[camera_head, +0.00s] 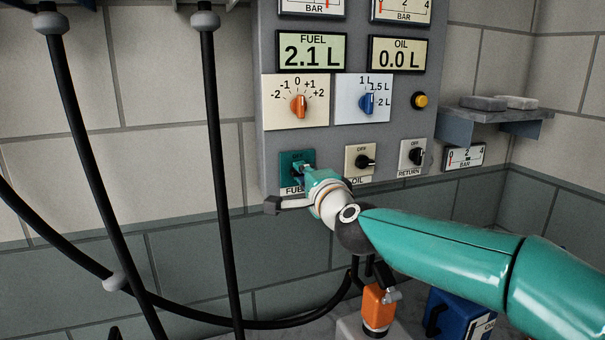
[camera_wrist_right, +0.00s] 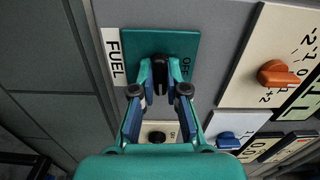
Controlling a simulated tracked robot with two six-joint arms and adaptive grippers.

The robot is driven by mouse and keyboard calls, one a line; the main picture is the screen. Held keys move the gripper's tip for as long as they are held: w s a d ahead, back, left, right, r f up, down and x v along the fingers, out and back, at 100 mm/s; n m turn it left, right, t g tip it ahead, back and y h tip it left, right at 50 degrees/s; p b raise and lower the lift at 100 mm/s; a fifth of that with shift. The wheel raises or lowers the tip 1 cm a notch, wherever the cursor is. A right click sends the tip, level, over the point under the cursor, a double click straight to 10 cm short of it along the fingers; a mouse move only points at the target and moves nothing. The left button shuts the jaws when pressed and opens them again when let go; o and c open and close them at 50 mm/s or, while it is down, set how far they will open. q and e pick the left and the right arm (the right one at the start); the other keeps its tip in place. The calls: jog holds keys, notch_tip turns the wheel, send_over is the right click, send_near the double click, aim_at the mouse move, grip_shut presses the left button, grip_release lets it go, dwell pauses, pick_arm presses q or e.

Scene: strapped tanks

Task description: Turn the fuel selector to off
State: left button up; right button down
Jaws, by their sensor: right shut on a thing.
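The fuel selector is a dark knob (camera_wrist_right: 160,71) on a teal plate (camera_head: 291,158) at the lower left of the grey panel. The plate has OFF at its top edge, on the right in the wrist view (camera_wrist_right: 188,45). My right gripper (camera_head: 302,174) reaches the plate from below right, and in the wrist view its fingers (camera_wrist_right: 160,82) are shut on the knob from both sides. The knob looks long across the plate, not toward OFF; the fingers partly hide it and I cannot tell its exact angle. My left gripper is not in view.
The oil selector (camera_head: 366,161) and return selector (camera_head: 417,155) sit to the right. Above are an orange dial (camera_head: 299,106), a blue dial (camera_head: 367,104) and a fuel display (camera_head: 311,51) reading 2.1 L. Black hoses (camera_head: 219,160) hang at left. A shelf (camera_head: 495,116) juts out at right.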

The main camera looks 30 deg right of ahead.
jog(key=shift+a+f+n+p, duration=0.15)
jog(key=shift+n+p, duration=1.4)
jog(key=shift+n, duration=2.75)
jog(key=shift+d+f+n+p, duration=0.15)
jog(key=shift+n+p, duration=1.4)
jog(key=shift+n, duration=2.75)
jog(key=shift+a+f, duration=0.1)
jog(key=c, duration=1.3)
grip_release()
jog(key=shift+o, duration=0.6)
jog(key=shift+r, duration=0.25)
jog(key=shift+s, duration=0.15)
